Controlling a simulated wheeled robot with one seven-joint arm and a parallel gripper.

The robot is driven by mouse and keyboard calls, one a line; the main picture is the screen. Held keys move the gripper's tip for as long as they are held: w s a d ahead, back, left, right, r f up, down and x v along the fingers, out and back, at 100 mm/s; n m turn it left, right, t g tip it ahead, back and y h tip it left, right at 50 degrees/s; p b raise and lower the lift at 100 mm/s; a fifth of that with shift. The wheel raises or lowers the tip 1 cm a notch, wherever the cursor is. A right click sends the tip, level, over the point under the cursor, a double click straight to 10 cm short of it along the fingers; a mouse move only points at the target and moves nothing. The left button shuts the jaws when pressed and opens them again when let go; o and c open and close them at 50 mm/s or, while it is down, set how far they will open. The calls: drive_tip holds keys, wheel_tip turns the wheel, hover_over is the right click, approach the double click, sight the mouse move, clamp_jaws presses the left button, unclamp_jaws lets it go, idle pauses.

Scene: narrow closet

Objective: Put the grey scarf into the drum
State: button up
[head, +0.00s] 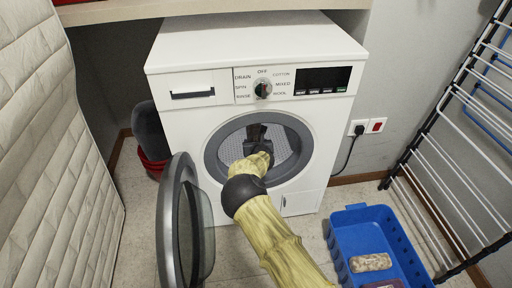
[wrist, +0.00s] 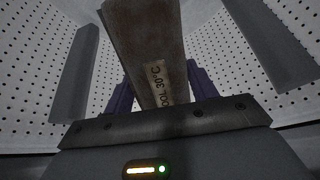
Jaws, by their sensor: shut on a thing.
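A grey-brown folded piece with a label reading "OOL 30°C", which I take to be the grey scarf (wrist: 148,40), stands between the two purple fingers of my gripper (wrist: 163,85) in the wrist view. My gripper is shut on it. Perforated walls of the drum (wrist: 240,50) surround it, with paddles on both sides. In the head view my arm reaches through the round opening, and my gripper (head: 257,136) is inside the drum (head: 287,153). The scarf cannot be made out clearly there. Whether it touches the drum wall is unclear.
The washer door (head: 186,225) hangs open left of my arm. A blue crate (head: 345,215) with a speckled block (head: 370,262) stands at the lower right. A drying rack (head: 450,130) leans at right. A red bucket (head: 152,165) and quilted panel (head: 50,170) are at left.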

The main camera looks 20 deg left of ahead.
drive_tip(key=shift+w+a, duration=0.15)
drive_tip(key=shift+w, duration=0.1)
drive_tip(key=o, duration=1.1)
drive_tip(key=shift+o, duration=0.2)
drive_tip(key=s+d+r+p, duration=0.1)
drive_tip(key=s+d+p, duration=0.3)
drive_tip(key=s, duration=0.4)
drive_tip(key=s+d+r+p, duration=0.2)
drive_tip(key=s+d, duration=0.3)
drive_tip(key=s, duration=0.4)
drive_tip(key=shift+s+d+p, duration=0.25)
drive_tip(key=shift+d+p, duration=0.05)
drive_tip(key=shift+p, duration=0.6)
drive_tip(key=shift+s, duration=0.1)
drive_tip(key=shift+d, duration=0.1)
